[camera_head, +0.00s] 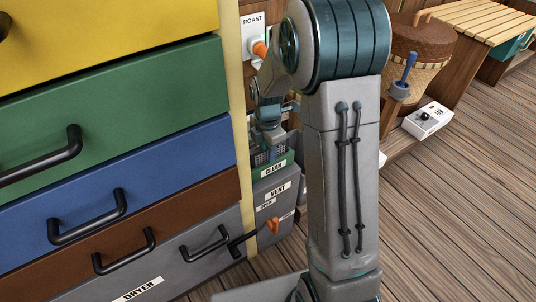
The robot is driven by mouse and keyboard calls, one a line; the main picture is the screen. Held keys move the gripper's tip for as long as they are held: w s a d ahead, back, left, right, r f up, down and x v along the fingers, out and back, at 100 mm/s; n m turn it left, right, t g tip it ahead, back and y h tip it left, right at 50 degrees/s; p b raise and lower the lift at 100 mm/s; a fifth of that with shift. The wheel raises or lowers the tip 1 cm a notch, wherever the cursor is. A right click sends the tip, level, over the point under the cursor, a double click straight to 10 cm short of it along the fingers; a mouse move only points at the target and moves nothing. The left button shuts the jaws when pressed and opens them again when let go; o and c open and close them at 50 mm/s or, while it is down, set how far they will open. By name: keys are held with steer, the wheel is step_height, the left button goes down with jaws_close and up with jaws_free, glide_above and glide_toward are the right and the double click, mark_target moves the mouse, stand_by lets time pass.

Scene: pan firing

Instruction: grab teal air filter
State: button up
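My gripper (270,138) hangs low behind my forearm, just above a green-fronted bin labelled CLEAN (272,171). It is small and partly hidden, so I cannot tell whether its fingers are open or shut or hold anything. Grey mesh (262,157) shows at the top of the bin, right below the gripper. I cannot make out a teal air filter for certain. My upper arm and forearm cover much of the middle of the view.
A grey VENT box (277,192) with an orange lever (273,226) sits under the bin. Colored drawers with black handles (88,217) stand close at left. A ROAST panel (253,33) is behind. A white control box (427,120) stands at right, near open plank floor (465,200).

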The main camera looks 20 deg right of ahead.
jaws_close()
